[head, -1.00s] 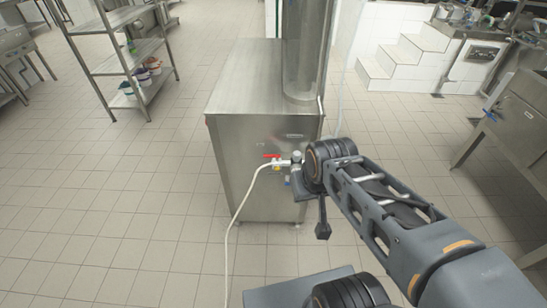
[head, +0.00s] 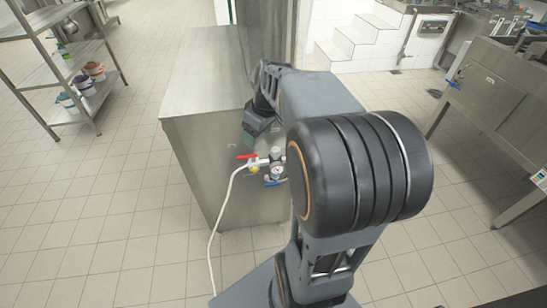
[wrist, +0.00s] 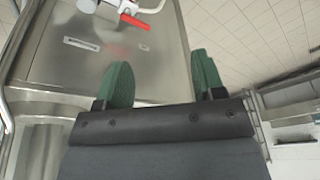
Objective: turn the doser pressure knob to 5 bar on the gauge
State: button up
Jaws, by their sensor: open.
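The doser is a steel cabinet (head: 205,75). On its front is a small regulator with a pressure knob (head: 276,152) on top and a round gauge (head: 277,171) below it. The gauge reading is too small to tell. My gripper (wrist: 162,80) is open with nothing between its green fingers, in front of the cabinet panel in the wrist view. In the head view one green finger shows above and left of the regulator, and my arm hides the rest. The knob and gauge cannot be made out in the wrist view.
A red valve handle (head: 247,156) sits left of the regulator and also shows in the wrist view (wrist: 135,22). A blue handle (head: 273,183) is below it. A white hose (head: 218,215) hangs to the floor. A shelf rack (head: 75,75) stands left; tiled floor between is clear.

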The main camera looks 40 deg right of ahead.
aim_at(275, 149)
jog(key=w+d+f+n+y+b, duration=0.1)
jog(key=w+d+f+n+b, duration=0.1)
jog(key=d+f, duration=0.35)
jog(key=w+d+f+n+b, duration=0.1)
jog(key=w+d+f+b, duration=0.1)
jog(key=d, duration=0.6)
jog(key=shift+n+t, duration=0.3)
jog(key=shift+t, duration=0.1)
jog(key=x, duration=0.5)
jog(key=b+x, duration=0.1)
jog(key=x, duration=0.5)
jog(key=shift+d+f, duration=0.2)
jog(key=shift+f, duration=0.1)
jog(key=shift+x, duration=0.8)
jog(key=shift+c, duration=0.2)
jog(key=c, duration=0.9)
